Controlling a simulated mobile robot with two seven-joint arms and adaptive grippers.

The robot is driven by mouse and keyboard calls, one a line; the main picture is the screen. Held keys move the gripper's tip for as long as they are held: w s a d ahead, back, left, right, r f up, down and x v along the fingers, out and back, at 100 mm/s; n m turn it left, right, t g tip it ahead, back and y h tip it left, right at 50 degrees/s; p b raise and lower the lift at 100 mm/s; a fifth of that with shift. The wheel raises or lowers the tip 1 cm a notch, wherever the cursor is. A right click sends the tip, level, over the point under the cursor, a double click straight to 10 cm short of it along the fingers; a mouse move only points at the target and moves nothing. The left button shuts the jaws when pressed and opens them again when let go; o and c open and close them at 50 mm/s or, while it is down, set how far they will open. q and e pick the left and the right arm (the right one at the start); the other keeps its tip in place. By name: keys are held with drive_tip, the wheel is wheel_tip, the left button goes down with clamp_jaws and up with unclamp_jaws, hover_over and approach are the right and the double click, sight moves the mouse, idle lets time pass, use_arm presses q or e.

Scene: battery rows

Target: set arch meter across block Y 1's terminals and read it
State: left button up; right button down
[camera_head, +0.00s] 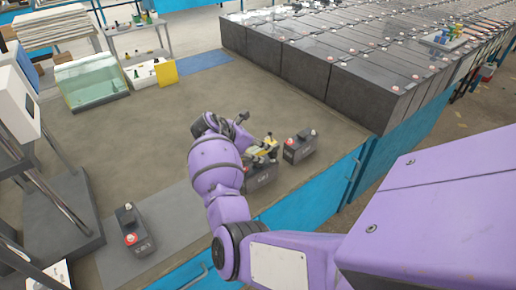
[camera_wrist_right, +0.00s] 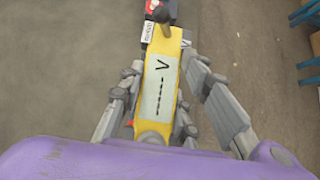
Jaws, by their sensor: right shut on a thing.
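My right gripper (camera_head: 255,143) is shut on the yellow arch meter (camera_head: 264,153), over a dark block (camera_head: 260,178) on the bench. In the right wrist view the meter (camera_wrist_right: 160,88) lies between the fingers, its pale display showing "V" and a row of dashes. A dark block with a white label and a red terminal (camera_wrist_right: 152,7) shows past the meter's far end. I cannot tell whether the meter's feet touch the terminals. The block labels are too small to read surely. My left gripper is not in view.
Another dark block (camera_head: 300,147) stands close right of the gripper. A third block (camera_head: 133,230) stands on a grey mat (camera_head: 178,222) at front left. Rows of batteries (camera_head: 345,85) fill the back right. A glass tank (camera_head: 92,82) stands at back left. The bench middle is clear.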

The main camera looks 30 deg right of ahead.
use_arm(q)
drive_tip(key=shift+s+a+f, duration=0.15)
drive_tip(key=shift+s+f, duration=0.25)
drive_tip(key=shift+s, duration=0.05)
use_arm(e)
drive_tip(key=shift+f, duration=1.1)
drive_tip(key=c, duration=1.2)
unclamp_jaws()
drive_tip(key=shift+f, duration=0.1)
drive_tip(key=v, duration=1.2)
